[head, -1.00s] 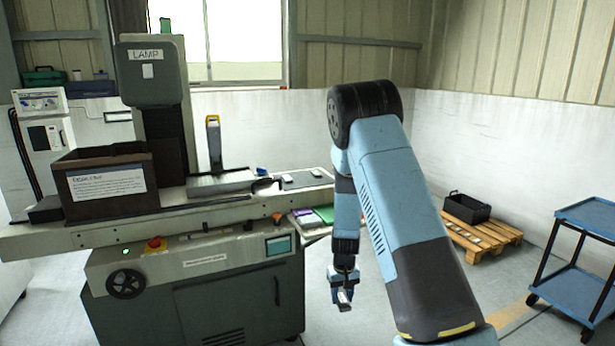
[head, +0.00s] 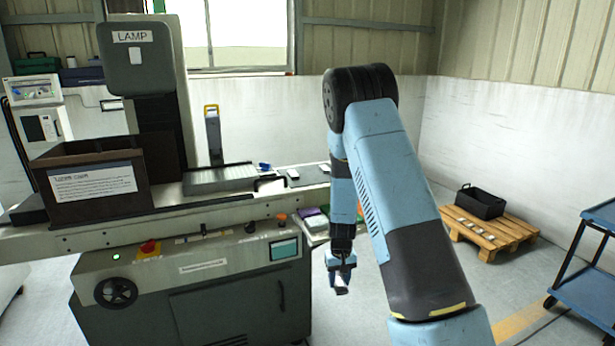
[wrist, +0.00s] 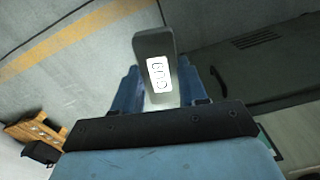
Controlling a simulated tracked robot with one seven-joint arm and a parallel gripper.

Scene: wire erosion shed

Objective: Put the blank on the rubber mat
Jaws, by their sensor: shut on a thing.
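My gripper (head: 341,284) hangs low in front of the right end of the machine, with the floor behind it. In the wrist view its fingers (wrist: 160,88) are closed on a grey block with a white label, which I take to be the blank (wrist: 153,44). The label's letters are hard to read. The block juts out beyond the fingers, clear of any surface. A dark grey mat (head: 309,179), seemingly the rubber mat, lies on the right end of the machine table, above and left of my gripper. Small pale pieces show on it; my arm hides its right part.
A brown labelled bin (head: 95,185) stands on the machine table's left. A low shelf with purple and green items (head: 313,219) sits beside the machine. A pallet (head: 490,231) with a black crate (head: 480,203) and a blue cart (head: 590,262) stand right. Floor between is clear.

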